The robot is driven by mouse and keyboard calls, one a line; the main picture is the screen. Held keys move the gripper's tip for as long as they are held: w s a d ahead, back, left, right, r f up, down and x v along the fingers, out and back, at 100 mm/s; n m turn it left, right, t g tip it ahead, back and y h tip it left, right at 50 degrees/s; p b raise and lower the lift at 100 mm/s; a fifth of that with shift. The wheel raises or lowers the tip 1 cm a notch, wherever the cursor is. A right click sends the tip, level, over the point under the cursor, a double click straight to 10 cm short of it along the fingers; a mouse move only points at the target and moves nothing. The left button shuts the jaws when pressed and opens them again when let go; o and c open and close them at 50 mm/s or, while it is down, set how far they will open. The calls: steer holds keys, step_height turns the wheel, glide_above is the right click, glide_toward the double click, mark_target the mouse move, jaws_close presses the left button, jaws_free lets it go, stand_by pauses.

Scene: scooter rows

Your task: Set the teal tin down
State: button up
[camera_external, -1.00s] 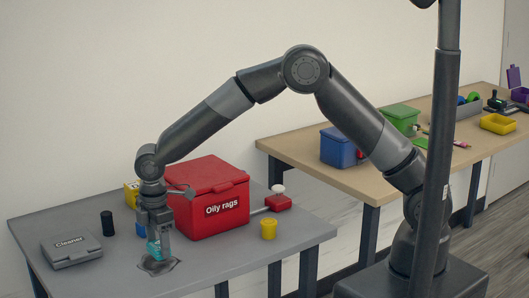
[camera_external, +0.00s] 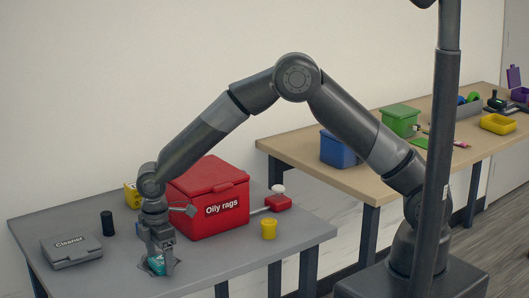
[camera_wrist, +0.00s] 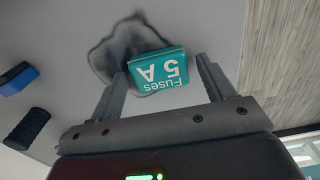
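The teal tin (camera_wrist: 158,72), lettered "Fuses 5 A", is between the fingertips of my gripper (camera_wrist: 162,76) in the wrist view. A gap shows between it and the right finger; the left finger is very close to it. My gripper is open around it. In the external view the tin (camera_external: 156,265) is low at the grey table's front, partly hidden behind my gripper (camera_external: 160,264). It appears to rest on the table over a dark, irregular patch (camera_wrist: 103,58).
On the grey table (camera_external: 215,262) are a grey Cleaner case (camera_external: 72,252), a black cylinder (camera_external: 107,223), a red Oily rags box (camera_external: 208,195) close behind my gripper, and a yellow cup (camera_external: 268,228). A blue object (camera_wrist: 18,78) lies left in the wrist view.

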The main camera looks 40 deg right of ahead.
mark_target(160, 260)
step_height(160, 260, up, 12)
steer(key=shift+r, duration=0.2)
stand_by(0.5)
steer(key=d+r+m+t, duration=0.1)
steer(key=d+r+m, duration=0.3)
steer(key=d, duration=0.5)
steer(key=w+d+r+m+t, duration=0.1)
steer(key=d+r, duration=0.5)
steer(key=d, duration=0.4)
steer(key=d+r+m+t, duration=0.1)
steer(key=d+r+m, duration=0.2)
steer(key=d+r, duration=0.45)
steer(key=s+d+f+m+t, duration=0.1)
steer(key=s+d+m, duration=0.4)
steer(key=s+d, duration=0.3)
steer(key=s+d+m+t, duration=0.1)
steer(key=s+d+m, duration=0.4)
steer(key=s+d, duration=0.4)
steer(key=d, duration=0.6)
steer(key=shift+d+f+t, duration=0.3)
steer(key=shift+f, duration=0.05)
